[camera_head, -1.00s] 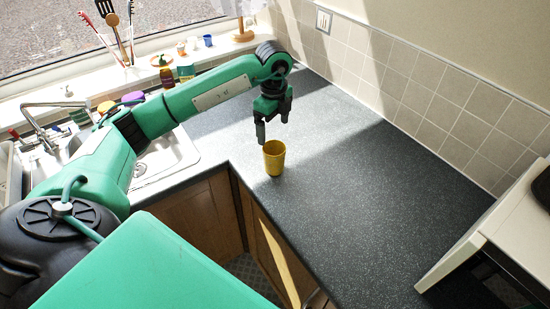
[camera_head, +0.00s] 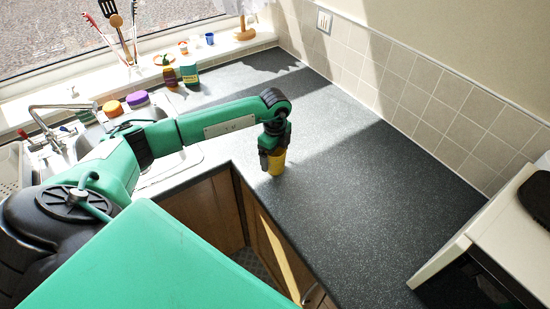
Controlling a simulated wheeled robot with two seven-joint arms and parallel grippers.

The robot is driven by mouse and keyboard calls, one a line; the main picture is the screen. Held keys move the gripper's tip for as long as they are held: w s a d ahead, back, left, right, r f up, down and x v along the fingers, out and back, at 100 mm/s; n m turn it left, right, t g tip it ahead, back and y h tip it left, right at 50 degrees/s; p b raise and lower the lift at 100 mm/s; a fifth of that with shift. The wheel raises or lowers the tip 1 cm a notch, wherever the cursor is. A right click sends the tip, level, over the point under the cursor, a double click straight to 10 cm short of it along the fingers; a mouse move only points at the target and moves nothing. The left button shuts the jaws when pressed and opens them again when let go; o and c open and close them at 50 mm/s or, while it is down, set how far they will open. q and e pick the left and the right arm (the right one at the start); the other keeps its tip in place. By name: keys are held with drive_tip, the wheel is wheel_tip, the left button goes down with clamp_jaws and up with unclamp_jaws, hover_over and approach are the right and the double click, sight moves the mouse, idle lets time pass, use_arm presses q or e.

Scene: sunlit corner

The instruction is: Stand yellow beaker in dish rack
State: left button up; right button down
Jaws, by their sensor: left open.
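The yellow beaker (camera_head: 275,167) stands upright on the dark speckled counter near its front corner. My left gripper (camera_head: 271,152) points down over the beaker, with its fingers at the beaker's upper part. The fingers hide the rim, and I cannot tell whether they touch it. The left gripper is open. Part of a pale rack (camera_head: 9,172), which looks like the dish rack, shows at the far left beside the sink, mostly cut off by the frame and my arm. My right gripper is not in view.
Bottles (camera_head: 190,74) and small items stand by the window sill behind my left arm. The tap (camera_head: 45,128) rises at the sink. A white appliance (camera_head: 480,235) stands at the right. The counter (camera_head: 370,170) between is clear.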

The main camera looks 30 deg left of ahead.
use_arm(q)
drive_tip(key=c, duration=1.1)
drive_tip(key=shift+r, duration=0.1)
drive_tip(key=shift+c, duration=0.2)
